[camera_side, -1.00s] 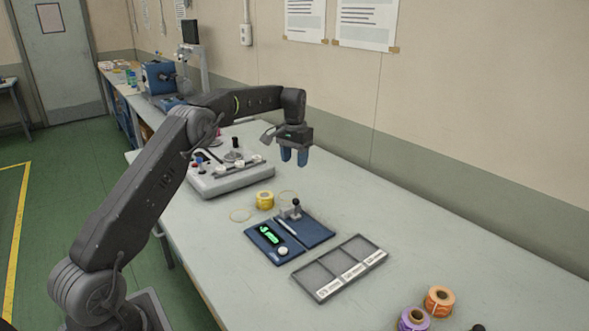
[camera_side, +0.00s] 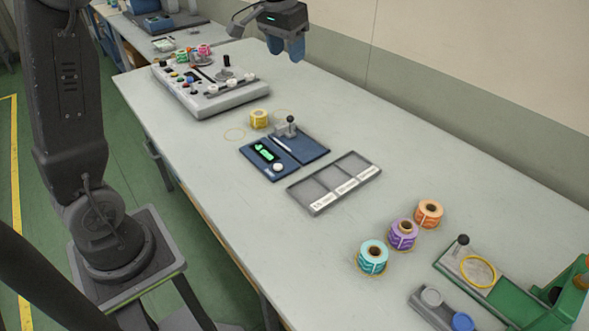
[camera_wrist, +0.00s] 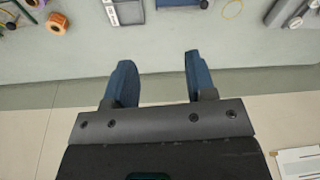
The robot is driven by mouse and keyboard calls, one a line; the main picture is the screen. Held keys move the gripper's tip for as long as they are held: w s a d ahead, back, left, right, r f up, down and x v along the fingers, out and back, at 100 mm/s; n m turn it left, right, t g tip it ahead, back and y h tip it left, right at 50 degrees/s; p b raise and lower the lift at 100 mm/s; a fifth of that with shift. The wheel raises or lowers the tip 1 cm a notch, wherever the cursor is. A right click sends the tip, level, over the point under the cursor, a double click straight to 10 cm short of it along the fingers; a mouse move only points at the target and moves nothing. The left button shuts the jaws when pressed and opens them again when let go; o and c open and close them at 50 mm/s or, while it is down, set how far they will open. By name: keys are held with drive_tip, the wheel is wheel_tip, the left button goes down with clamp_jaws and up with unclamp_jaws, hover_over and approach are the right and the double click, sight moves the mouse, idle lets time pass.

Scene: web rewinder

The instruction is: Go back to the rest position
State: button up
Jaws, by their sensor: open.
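My gripper (camera_side: 286,47) hangs above the far side of the bench, near the top edge of the side view, with its blue fingers pointing down. In the wrist view its two blue fingers (camera_wrist: 158,62) stand well apart with nothing between them. Bench top and wall show beyond the fingers there. The gripper touches nothing that I can see. The upper part of the arm is cut off by the top of the side view.
A grey control console (camera_side: 212,88) stands left on the bench. A yellow roll (camera_side: 259,119), blue pad (camera_side: 285,153) and three-slot tray (camera_side: 335,182) lie mid-bench. Turquoise (camera_side: 373,257), purple (camera_side: 403,234) and orange (camera_side: 429,213) rolls stand near the green machine (camera_side: 562,296).

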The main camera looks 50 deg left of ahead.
drive_tip(key=s+d+f+m+t, duration=0.1)
drive_tip(key=s+d, duration=0.4)
drive_tip(key=s, duration=0.7)
drive_tip(key=s+d+f+t, duration=0.2)
drive_tip(key=s+d, duration=0.4)
drive_tip(key=s, duration=0.6)
drive_tip(key=shift+s+f+m+h, duration=0.2)
drive_tip(key=shift+f+m+h, duration=0.15)
drive_tip(key=shift+f, duration=0.45)
drive_tip(key=shift+c, duration=0.5)
